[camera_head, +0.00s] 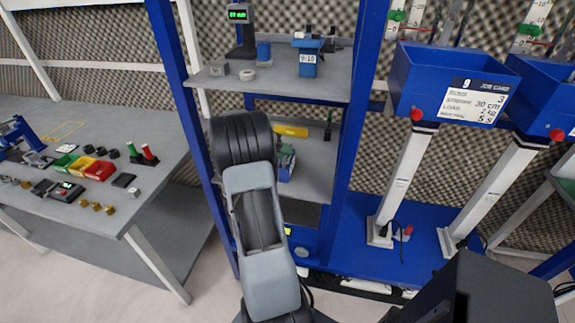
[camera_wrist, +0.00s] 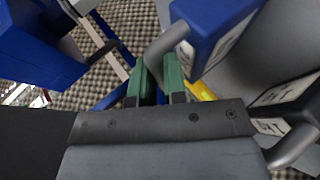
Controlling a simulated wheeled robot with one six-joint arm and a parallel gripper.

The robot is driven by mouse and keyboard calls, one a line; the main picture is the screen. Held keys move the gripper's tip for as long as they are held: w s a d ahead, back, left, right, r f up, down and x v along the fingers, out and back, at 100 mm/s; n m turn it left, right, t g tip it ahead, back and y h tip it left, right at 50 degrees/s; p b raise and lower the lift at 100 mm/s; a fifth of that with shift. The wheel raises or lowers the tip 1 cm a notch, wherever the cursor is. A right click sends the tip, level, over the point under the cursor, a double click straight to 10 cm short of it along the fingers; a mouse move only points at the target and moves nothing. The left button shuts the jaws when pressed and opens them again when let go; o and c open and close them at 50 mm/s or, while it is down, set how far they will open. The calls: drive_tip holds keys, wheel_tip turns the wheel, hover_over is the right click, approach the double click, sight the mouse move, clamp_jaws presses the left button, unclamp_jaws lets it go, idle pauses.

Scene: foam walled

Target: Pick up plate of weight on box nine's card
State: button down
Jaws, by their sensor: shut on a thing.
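Box nine (camera_head: 455,80) is a blue bin at upper right. Its white job card (camera_head: 474,100) reads load 2 kg. In the wrist view, my gripper (camera_wrist: 157,75) has two green fingers closed around the end of a grey curved handle. The handle belongs to a blue weight plate (camera_wrist: 212,28) with a white label, too slanted to read. In the head view, my arm hides most of the gripper, and a bit of the blue plate (camera_head: 286,168) shows beside it at the middle shelf.
Other grey handles with white labels (camera_wrist: 285,90) lie close on the right in the wrist view. A yellow object (camera_head: 290,131) lies on the middle shelf (camera_head: 312,178). Blue shelf posts (camera_head: 352,110) stand close by. A table (camera_head: 100,200) with small parts stands left.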

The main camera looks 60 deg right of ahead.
drive_tip(key=shift+w+d+r, duration=0.1)
drive_tip(key=shift+r, duration=0.1)
drive_tip(key=shift+r, duration=0.1)
